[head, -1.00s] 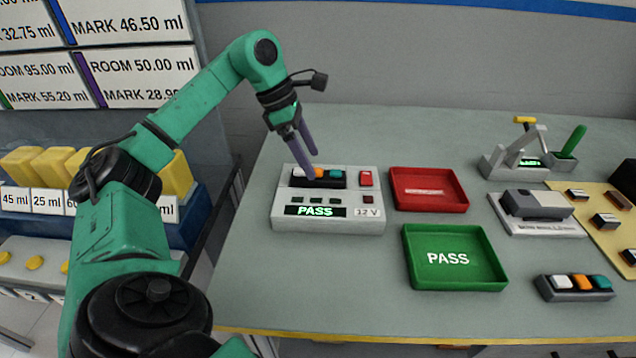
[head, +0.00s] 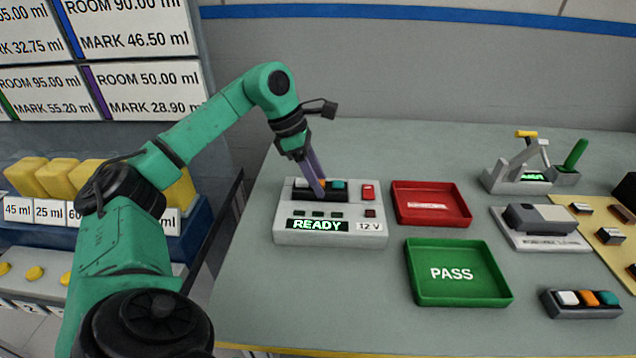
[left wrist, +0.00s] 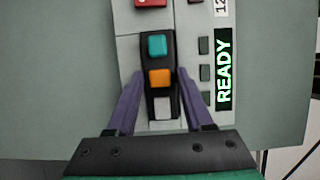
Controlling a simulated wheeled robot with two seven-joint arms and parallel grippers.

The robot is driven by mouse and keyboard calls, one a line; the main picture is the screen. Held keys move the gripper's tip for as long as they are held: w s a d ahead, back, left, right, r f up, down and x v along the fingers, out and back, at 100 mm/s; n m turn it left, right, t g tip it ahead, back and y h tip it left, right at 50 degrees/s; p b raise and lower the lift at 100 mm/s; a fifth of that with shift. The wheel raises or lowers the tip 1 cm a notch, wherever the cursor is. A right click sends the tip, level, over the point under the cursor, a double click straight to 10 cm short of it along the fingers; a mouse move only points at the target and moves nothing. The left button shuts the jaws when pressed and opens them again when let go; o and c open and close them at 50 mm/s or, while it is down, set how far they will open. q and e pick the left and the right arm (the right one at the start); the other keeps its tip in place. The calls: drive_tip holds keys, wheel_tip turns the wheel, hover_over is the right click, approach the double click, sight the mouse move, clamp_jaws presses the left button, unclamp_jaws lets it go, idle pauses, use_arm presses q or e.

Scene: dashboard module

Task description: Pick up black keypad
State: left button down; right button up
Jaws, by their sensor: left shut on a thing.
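The black keypad (head: 335,194) with white, orange and teal buttons is at the top recess of the grey test unit (head: 290,237). It also shows in the left wrist view (left wrist: 155,60), lengthwise between my fingers. My left gripper (head: 320,191) points down at it and is shut on it, one purple finger on each long side; the near finger hides part of it in the head view. Whether the keypad still touches the recess, I cannot tell. The unit's display reads READY. My right gripper is in neither view.
A red tray (head: 430,220) and a green PASS tray (head: 460,298) lie right of the unit, both empty. A second keypad (head: 580,311) lies at the front right. A lever device (head: 520,180) and a grey instrument (head: 541,240) stand farther right.

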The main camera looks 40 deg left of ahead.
use_arm(q)
wheel_tip(320, 180, up, 20)
drive_tip(key=p, duration=0.8)
drive_tip(key=shift+f, duration=0.25)
